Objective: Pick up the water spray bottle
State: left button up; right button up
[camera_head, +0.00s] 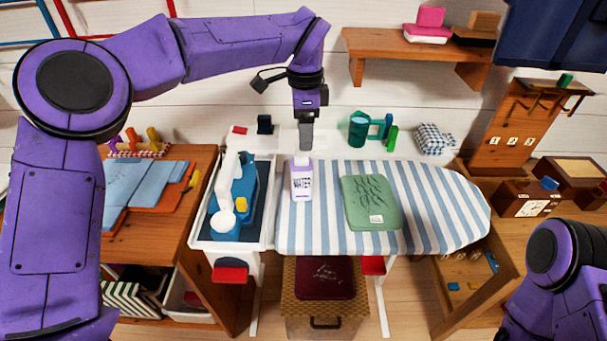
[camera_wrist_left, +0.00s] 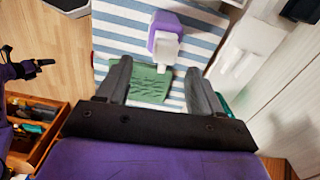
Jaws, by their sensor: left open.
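The water spray bottle (camera_head: 301,182) is white and lilac with a "WATER" label. It stands upright on the striped ironing board (camera_head: 440,205), near the board's left end. My left gripper (camera_head: 306,140) points down just above and behind the bottle's top. In the left wrist view the bottle (camera_wrist_left: 165,38) shows beyond my open fingers (camera_wrist_left: 158,82), not between them. The left gripper is open and empty. Part of my right arm shows at the lower right, but its gripper is out of view.
A blue and white iron (camera_head: 237,190) stands on a tray left of the bottle. A folded green cloth (camera_head: 371,203) lies to its right. A teal watering can (camera_head: 358,128) stands behind the board. A wooden shelf (camera_head: 385,44) hangs on the wall.

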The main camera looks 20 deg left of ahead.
aim_at(301, 169)
pick_arm(q)
jog(key=shift+s+a+f, duration=0.1)
jog(key=shift+s+f, duration=0.1)
jog(key=shift+f, duration=0.15)
jog(key=f, duration=0.1)
jog(key=f+p, duration=0.1)
jog(key=f, duration=0.1)
jog(key=w+f+p, duration=0.1)
jog(key=shift+a+f, duration=0.35)
jog(key=shift+f, duration=0.45)
jog(key=shift+s, duration=0.2)
